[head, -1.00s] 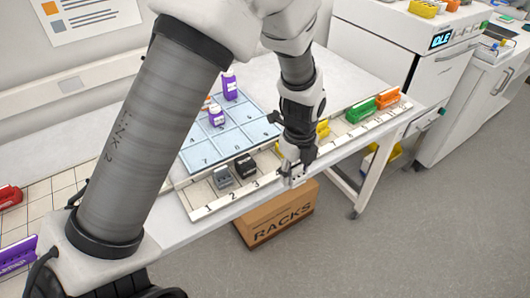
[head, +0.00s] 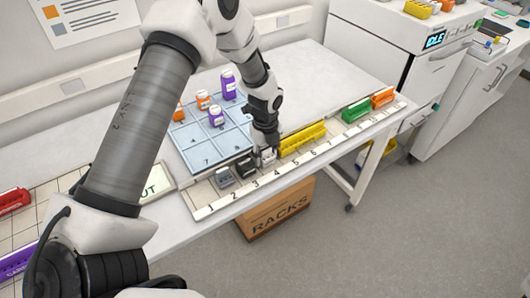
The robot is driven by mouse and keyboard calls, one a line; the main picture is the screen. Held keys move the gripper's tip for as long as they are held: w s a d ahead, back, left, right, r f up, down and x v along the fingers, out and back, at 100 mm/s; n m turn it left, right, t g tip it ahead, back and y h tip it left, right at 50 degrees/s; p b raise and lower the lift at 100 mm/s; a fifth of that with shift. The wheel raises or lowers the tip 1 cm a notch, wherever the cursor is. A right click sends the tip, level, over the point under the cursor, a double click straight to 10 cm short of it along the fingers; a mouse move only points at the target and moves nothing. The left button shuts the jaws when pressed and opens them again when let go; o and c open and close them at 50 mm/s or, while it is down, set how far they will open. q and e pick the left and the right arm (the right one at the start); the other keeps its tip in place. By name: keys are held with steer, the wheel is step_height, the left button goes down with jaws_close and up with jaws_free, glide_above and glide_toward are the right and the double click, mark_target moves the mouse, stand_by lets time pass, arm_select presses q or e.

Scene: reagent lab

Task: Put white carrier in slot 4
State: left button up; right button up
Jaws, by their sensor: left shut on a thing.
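My left gripper (head: 266,147) points down over the numbered rack strip (head: 222,206) and is shut on the white carrier (head: 268,157). The carrier is small and partly hidden by the fingers. It is at the strip behind the label 4, just right of the black carrier (head: 248,165). I cannot tell whether it is fully seated or slightly raised. A grey carrier (head: 225,178) stands left of the black one, near label 2. My right gripper is not in view.
A long yellow carrier (head: 303,138) stands close right of the gripper. Green (head: 356,110) and orange (head: 383,98) carriers stand farther right. A blue numbered mat (head: 198,137) with purple and orange bottles lies behind. A RACKS box (head: 277,211) is below the table.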

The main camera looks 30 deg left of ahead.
mark_target(266, 147)
arm_select(q)
steer(key=o, duration=1.1)
steer(key=shift+o, duration=0.2)
steer(key=shift+r, duration=0.2)
step_height(266, 147, up, 12)
steer(key=b, duration=0.2)
steer(key=shift+w+f+b, duration=0.1)
steer(key=shift+b, duration=0.3)
